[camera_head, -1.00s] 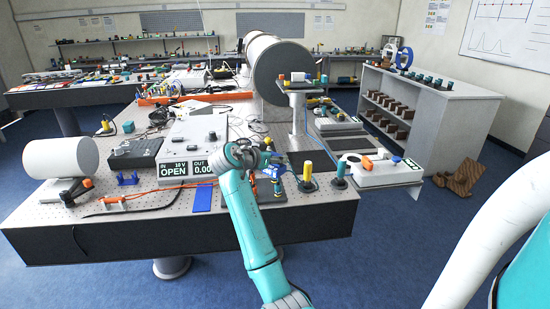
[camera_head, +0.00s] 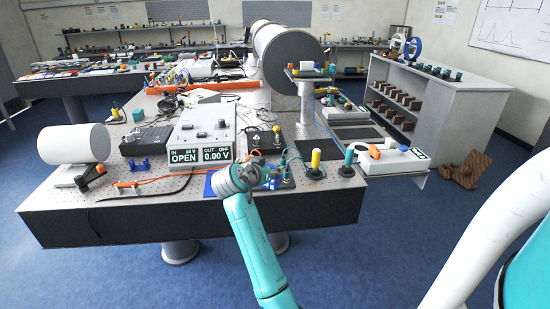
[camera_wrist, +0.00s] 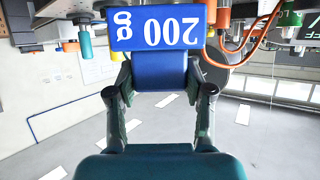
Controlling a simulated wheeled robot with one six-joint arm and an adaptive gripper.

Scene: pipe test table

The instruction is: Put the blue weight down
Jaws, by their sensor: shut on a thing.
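The blue weight (camera_wrist: 158,27) is marked "200 g", upside down in the wrist view. It fills the top middle of that view, with its lower blue part (camera_wrist: 160,72) between the fingers. My gripper (camera_wrist: 160,88) is shut on it. In the head view my gripper (camera_head: 264,178) is at the front of the pegboard table (camera_head: 130,200), and only a little of the blue weight shows beside it.
The power meter box (camera_head: 202,138) stands behind and left of the gripper. A yellow-topped post (camera_head: 316,163) and a teal-topped post (camera_head: 348,162) stand to the right. An orange cable (camera_head: 165,179) runs along the front left. A white cylinder (camera_head: 75,144) is at far left.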

